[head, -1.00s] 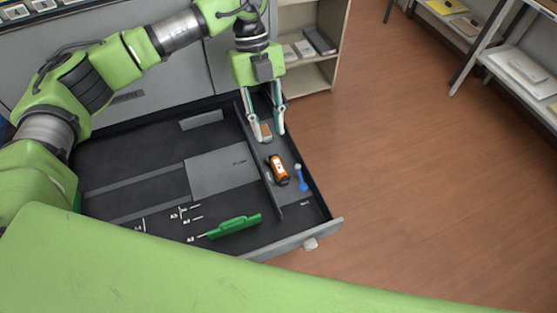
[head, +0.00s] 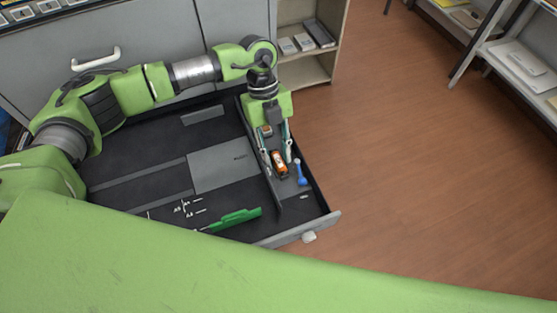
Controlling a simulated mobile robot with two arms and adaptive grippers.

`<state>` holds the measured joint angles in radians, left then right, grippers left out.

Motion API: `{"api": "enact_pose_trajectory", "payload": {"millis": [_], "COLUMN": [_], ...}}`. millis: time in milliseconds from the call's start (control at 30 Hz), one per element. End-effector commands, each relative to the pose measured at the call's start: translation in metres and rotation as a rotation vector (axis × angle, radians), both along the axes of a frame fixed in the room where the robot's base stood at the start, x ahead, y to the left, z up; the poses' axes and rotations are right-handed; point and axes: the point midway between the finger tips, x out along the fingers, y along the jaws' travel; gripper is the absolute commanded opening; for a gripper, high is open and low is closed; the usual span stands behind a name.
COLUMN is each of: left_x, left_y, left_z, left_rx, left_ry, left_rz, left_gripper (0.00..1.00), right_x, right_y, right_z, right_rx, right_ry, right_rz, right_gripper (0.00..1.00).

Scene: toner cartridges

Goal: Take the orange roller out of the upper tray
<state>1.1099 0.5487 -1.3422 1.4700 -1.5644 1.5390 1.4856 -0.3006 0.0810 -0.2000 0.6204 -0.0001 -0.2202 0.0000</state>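The open upper tray (head: 270,242) is a dark drawer with a grey front edge. An orange roller (head: 279,163) with a pale label and dark ends lies in the narrow right compartment of the tray. My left gripper (head: 279,165) points down over this compartment, with one finger on each side of the roller. Its fingers look spread, and I cannot tell whether they touch the roller. My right gripper is not in view.
A blue tool (head: 299,173) lies just right of the roller, and a small brown item (head: 266,131) lies behind it. A thin divider (head: 262,168) borders the compartment. A green-handled tool (head: 235,219) lies at the front. Wooden floor is clear to the right.

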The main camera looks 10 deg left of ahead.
Motion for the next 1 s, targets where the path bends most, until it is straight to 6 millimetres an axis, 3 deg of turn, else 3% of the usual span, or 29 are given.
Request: {"api": "enact_pose_trajectory", "payload": {"millis": [33, 133, 633, 800, 1000], "left_x": [0.000, 0.000, 0.001, 0.001, 0.008], "left_y": [0.000, 0.000, 0.000, 0.000, -0.035], "left_z": [0.000, 0.000, 0.009, 0.032, 0.070], "left_rx": [0.000, 0.000, -0.001, 0.000, -0.003], "left_ry": [0.000, 0.000, 0.001, -0.004, -0.006], "left_rz": [0.000, 0.000, -0.001, -0.001, -0.006], "left_gripper": [0.24, 0.00, 0.00, 0.00, 0.00], "right_x": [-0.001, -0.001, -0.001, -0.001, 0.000], "right_y": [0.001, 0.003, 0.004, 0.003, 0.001], "right_z": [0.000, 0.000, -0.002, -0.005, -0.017], "right_rx": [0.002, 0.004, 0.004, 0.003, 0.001], "right_ry": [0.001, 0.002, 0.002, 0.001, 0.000], "right_rz": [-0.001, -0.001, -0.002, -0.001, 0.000], "right_gripper": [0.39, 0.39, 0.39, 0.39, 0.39]}}
